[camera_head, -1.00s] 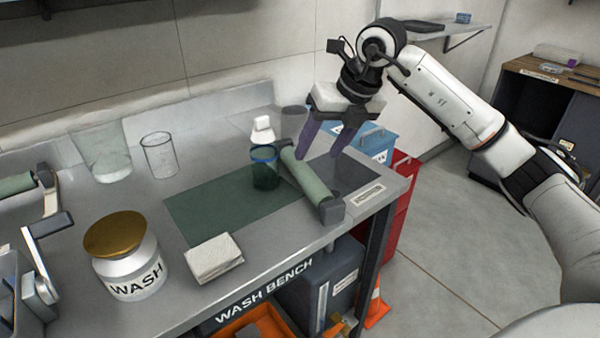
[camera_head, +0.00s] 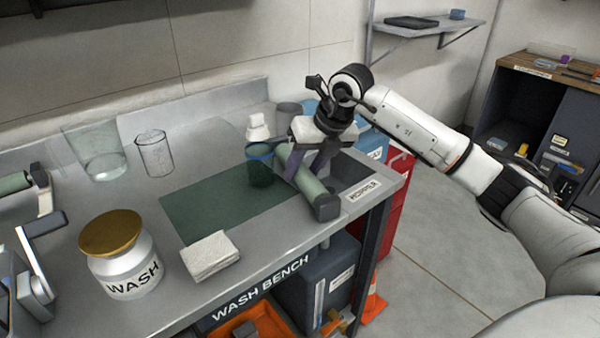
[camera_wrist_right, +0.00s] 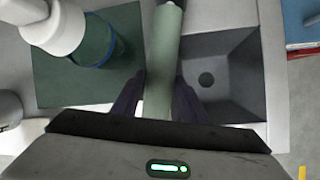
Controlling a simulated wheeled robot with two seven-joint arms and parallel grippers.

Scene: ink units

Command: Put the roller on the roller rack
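A pale green roller (camera_head: 306,175) with a dark grey end block lies on the right part of the wash bench, beside the dark hopper basin (camera_head: 348,172). It also shows in the right wrist view (camera_wrist_right: 165,50), running down between the fingers. My right gripper (camera_head: 308,168) is low over the roller, one finger on each side; it looks open around it, with the fingers close to its sides. In the wrist view its fingers (camera_wrist_right: 160,90) straddle the roller. My left gripper is not in view. I cannot make out which thing is the roller rack.
A green-filled cup (camera_head: 260,168) stands close left of the roller, a white bottle (camera_head: 257,128) behind it. A WASH jar (camera_head: 125,262), white cloths (camera_head: 210,256) and clear beakers (camera_head: 153,155) stand farther left.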

